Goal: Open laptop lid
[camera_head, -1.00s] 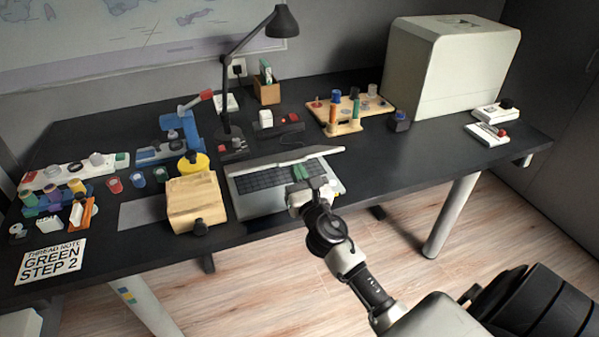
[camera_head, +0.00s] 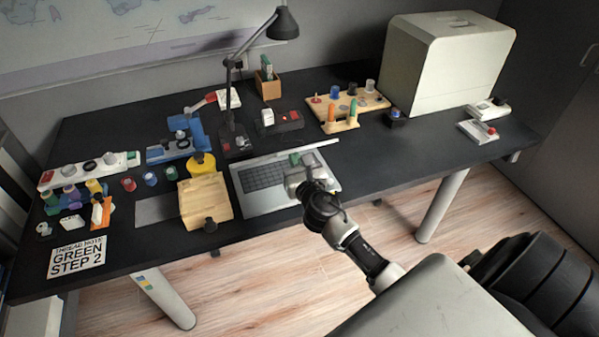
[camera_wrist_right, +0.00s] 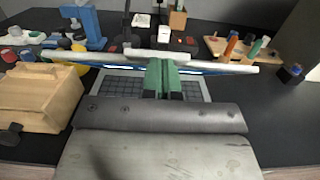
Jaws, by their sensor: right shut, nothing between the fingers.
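The silver laptop (camera_head: 285,198) sits near the front edge of the black desk, its base and dark keyboard (camera_head: 262,178) exposed. Its lid (camera_head: 318,146) is raised and seen nearly edge-on. In the right wrist view the lid (camera_wrist_right: 215,67) shows as a pale bar above the keyboard (camera_wrist_right: 120,85), with a thin strip of bluish screen below. My right gripper (camera_head: 295,160) has green fingers, shut and empty, reaching over the keyboard to the lid. In the wrist view its fingertips (camera_wrist_right: 163,62) overlap the lid edge; contact is unclear. My left gripper is out of view.
A wooden box (camera_head: 205,198) stands left of the laptop. A black lamp (camera_head: 232,110) and a small dark box (camera_head: 280,122) are behind it. A wooden peg rack (camera_head: 348,108) and a large pale case (camera_head: 450,65) stand right. Desk right of the laptop is clear.

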